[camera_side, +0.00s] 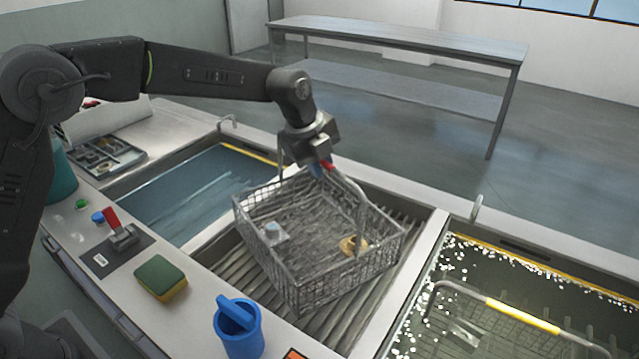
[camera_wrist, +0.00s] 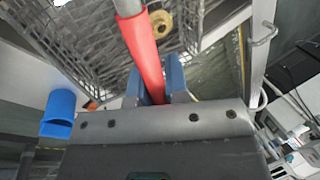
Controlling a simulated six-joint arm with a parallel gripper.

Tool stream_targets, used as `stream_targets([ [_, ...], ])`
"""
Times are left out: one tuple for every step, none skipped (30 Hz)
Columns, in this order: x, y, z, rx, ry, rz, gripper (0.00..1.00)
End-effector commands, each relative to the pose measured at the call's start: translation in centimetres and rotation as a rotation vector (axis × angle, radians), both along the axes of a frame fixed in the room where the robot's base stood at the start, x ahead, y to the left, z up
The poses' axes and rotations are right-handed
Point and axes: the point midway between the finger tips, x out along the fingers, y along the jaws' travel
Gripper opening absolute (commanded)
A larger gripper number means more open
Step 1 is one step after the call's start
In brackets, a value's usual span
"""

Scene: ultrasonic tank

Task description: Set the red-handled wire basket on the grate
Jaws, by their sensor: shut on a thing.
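The wire basket (camera_side: 330,285) is at or just above the slatted grate (camera_side: 376,306) in the middle bay; I cannot tell whether it touches. It sits turned a little relative to the slats. A block-like metal part (camera_side: 272,234) and a brass ring-shaped part (camera_side: 353,244) are inside it. My gripper (camera_side: 322,168) is above the basket's far side, shut on the red handle. In the wrist view the red handle (camera_wrist: 141,50) runs between the blue fingers of my gripper (camera_wrist: 156,85), and the brass part (camera_wrist: 161,22) shows beyond it.
A water-filled tank (camera_side: 195,190) lies left of the grate. A bubbling tank (camera_side: 455,262) with a yellow-gripped handle (camera_side: 520,312) lies right. A blue jug (camera_side: 240,335), a sponge (camera_side: 161,278) and a red-lever switch (camera_side: 121,234) stand on the front ledge.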

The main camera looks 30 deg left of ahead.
Motion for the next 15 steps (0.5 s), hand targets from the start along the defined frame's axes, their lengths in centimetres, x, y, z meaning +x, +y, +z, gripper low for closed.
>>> stream_targets([
  [0.1, 0.0, 0.1, -0.003, -0.007, 0.001, 0.0],
  [0.1, 0.0, 0.0, -0.003, -0.007, 0.001, 0.0],
  [0.1, 0.0, -0.3, -0.003, -0.006, 0.001, 0.0],
  [0.1, 0.0, -0.6, -0.003, -0.006, 0.001, 0.0],
  [0.1, 0.0, -0.9, -0.003, -0.005, 0.001, 0.0],
  [0.1, 0.0, -1.4, -0.002, -0.004, 0.001, 0.0],
  [0.1, 0.0, -1.9, -0.002, -0.004, 0.0, 0.0],
  [0.1, 0.0, -2.2, -0.002, -0.005, 0.0, 0.0],
  [0.1, 0.0, -2.7, -0.002, -0.004, 0.0, 0.0],
  [0.1, 0.0, -3.1, -0.002, -0.005, 0.0, 0.0],
  [0.1, 0.0, -3.3, -0.002, -0.006, 0.0, 0.0],
  [0.1, 0.0, -3.5, -0.002, -0.007, 0.0, 0.0],
  [0.1, 0.0, -3.6, -0.002, -0.007, 0.0, 0.0],
  [0.1, 0.0, -3.6, -0.002, -0.007, 0.0, 0.0],
  [0.1, 0.0, -3.6, -0.002, -0.007, -0.001, 0.0],
])
